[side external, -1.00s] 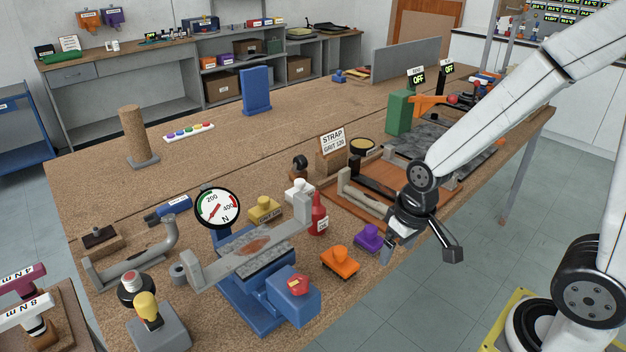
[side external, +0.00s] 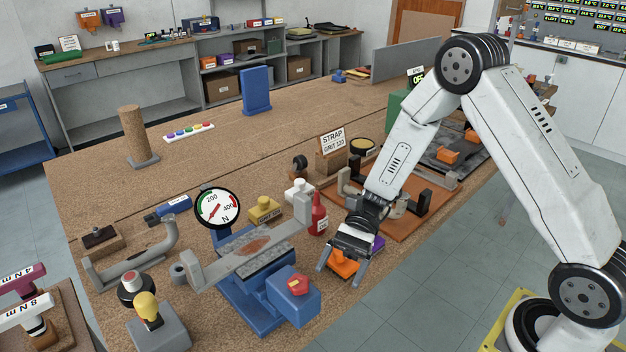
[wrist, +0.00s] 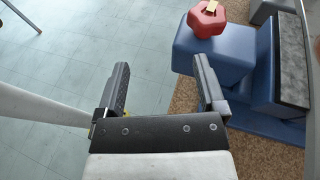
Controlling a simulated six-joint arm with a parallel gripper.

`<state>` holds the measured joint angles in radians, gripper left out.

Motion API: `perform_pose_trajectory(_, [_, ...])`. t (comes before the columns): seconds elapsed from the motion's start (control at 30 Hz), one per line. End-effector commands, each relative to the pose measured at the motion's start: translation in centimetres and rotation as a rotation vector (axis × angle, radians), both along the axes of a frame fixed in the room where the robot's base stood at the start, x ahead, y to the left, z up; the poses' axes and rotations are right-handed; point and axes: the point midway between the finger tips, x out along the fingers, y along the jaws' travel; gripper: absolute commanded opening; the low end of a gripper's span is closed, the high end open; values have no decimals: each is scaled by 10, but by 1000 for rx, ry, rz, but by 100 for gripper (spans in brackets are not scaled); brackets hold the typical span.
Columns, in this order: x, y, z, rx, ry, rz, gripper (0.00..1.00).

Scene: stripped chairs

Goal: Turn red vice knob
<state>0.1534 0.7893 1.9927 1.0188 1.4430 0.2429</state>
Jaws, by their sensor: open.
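The red vice knob (side external: 298,285) sits on the blue end block of the vice (side external: 252,301). In the wrist view the lobed red knob (wrist: 207,20) is at the top, on the blue block (wrist: 222,52), ahead of my right finger. My gripper (side external: 341,279) is open and empty, pointing down to the right of the knob, above the orange block (side external: 342,266). In the wrist view my gripper (wrist: 162,90) shows its two fingers wide apart with grey floor between them. The gripper and knob are apart.
A round gauge (side external: 217,207) stands behind the vice. A red bottle (side external: 318,214) and yellow block (side external: 264,209) are close behind. A purple block (side external: 378,243) lies partly hidden by my gripper. The floor past the table's front edge is clear.

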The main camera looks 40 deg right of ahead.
Motion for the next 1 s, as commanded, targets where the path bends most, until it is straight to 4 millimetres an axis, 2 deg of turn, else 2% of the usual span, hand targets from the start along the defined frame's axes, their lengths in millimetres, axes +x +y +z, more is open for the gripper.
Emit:
perform_pose_trajectory(0.2, [28, 1, 1, 203, 117, -132, 89])
perform_pose_trajectory(0.33, [37, 0, 2, 264, 144, -167, 89])
perform_pose_trajectory(0.67, [39, 2, 4, 282, 150, -176, 89])
perform_pose_trajectory(0.87, [36, 14, 4, 280, 149, -174, 89])
perform_pose_trajectory(1.0, [33, 30, 3, 280, 151, -172, 89])
